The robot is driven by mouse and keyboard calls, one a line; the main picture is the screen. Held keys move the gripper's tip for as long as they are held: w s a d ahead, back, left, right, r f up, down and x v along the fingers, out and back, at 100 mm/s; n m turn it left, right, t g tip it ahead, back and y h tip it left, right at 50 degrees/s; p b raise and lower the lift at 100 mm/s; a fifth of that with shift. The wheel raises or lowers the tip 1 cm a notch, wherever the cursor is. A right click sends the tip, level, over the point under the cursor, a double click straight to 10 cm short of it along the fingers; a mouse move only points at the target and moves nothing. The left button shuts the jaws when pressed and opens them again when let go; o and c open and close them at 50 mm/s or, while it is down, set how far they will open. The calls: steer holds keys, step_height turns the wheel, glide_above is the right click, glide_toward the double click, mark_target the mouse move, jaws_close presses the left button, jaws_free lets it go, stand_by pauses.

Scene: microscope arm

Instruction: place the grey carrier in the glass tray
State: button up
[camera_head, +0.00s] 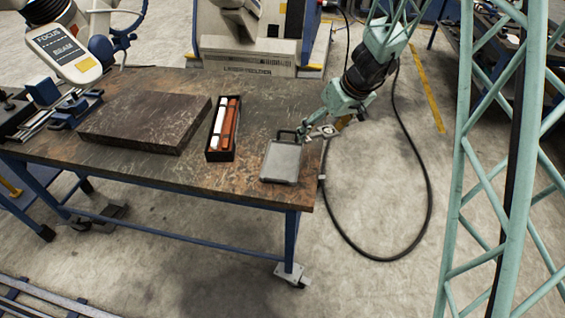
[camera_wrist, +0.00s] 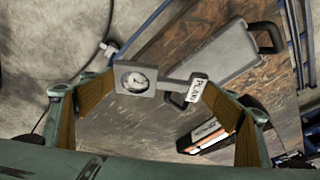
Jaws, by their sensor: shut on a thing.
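The grey carrier (camera_wrist: 135,79) is a small square plate with a round glassy centre, joined by a thin bar to a white tag (camera_wrist: 196,90) with dark lettering. My gripper (camera_wrist: 158,84) is shut on it, with a tan-padded finger at each end. In the head view my gripper (camera_head: 320,131) is by the table's right edge, next to the far right corner of the tray. The glass tray (camera_head: 282,163) is a flat grey rectangle with a dark handle, lying on the table. It also shows in the wrist view (camera_wrist: 222,48), beyond the carrier and apparently empty.
A black box (camera_head: 220,156) with red and white pieces stands left of the tray. A dark stone slab (camera_head: 145,120) lies farther left, with blue fixtures (camera_head: 62,108) at the table's left end. A black cable (camera_head: 420,215) loops over the floor at right.

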steer(key=a+r+n+g+y, duration=0.1)
steer(key=a+n, duration=0.5)
steer(key=a, duration=0.2)
steer(key=n+g, duration=0.3)
steer(key=n, duration=0.6)
glide_above(281, 164)
steer(key=shift+w+d+r, duration=0.1)
steer(key=shift+d+r, duration=0.1)
steer(key=shift+d, duration=0.25)
steer(key=shift+f+b, duration=0.75)
steer(key=shift+f, duration=2.35)
steer(key=shift+f, duration=0.15)
steer(key=shift+f+b, duration=0.3)
steer(key=shift+f, duration=1.45)
steer(key=shift+f, duration=0.15)
